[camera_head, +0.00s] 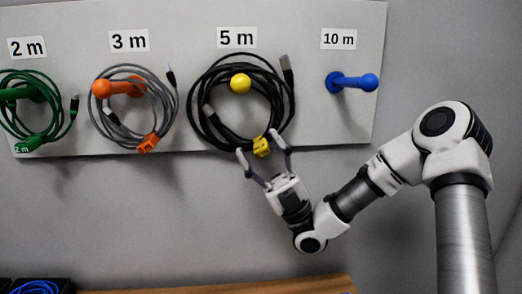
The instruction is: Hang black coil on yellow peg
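The black coil (196,106) hangs in front of the board at the yellow peg (240,83), under the 5 m label. The peg's round yellow end shows inside the coil's loop, near its top. A yellow tag (262,147) sits at the coil's lower edge. My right gripper (263,152) reaches up from below with its two fingers spread on either side of the tag. The fingers look apart from the tag, though the depth between them is hard to judge. My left gripper is not in view.
A green coil (8,118) hangs at the green peg (22,94) and a grey coil (174,100) at the orange peg (118,88). The blue peg (352,82) is bare. A blue coil (35,287) lies in a dark bin at lower left, beside a wooden edge (220,287).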

